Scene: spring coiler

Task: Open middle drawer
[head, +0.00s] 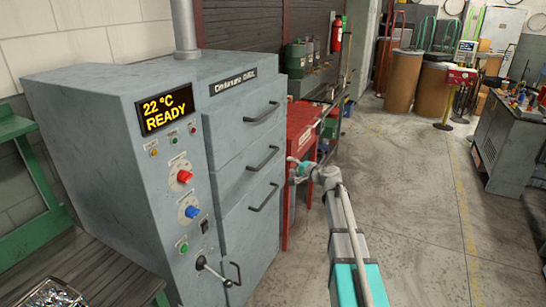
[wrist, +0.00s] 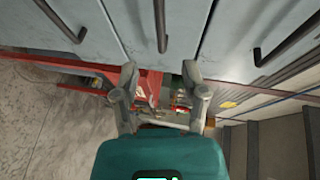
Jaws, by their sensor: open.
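The grey cabinet (head: 110,125) has a stack of fronts with dark bar handles. The middle drawer (head: 232,160) is shut, with its handle (head: 262,158) near its right part. In the wrist view the middle drawer front (wrist: 185,25) fills the top centre, and its handle (wrist: 160,25) shows upright ahead, roughly between the lines of my fingers. My gripper (head: 290,172) is to the right of the cabinet front, apart from the handle. Its two fingers (wrist: 160,82) are spread with nothing held between them.
Another handle (head: 262,112) is above and another (head: 263,198) below. A red cabinet (head: 302,125) stands just beyond the grey one. A workbench (head: 510,150) is at the far right. The concrete floor (head: 420,220) between is clear.

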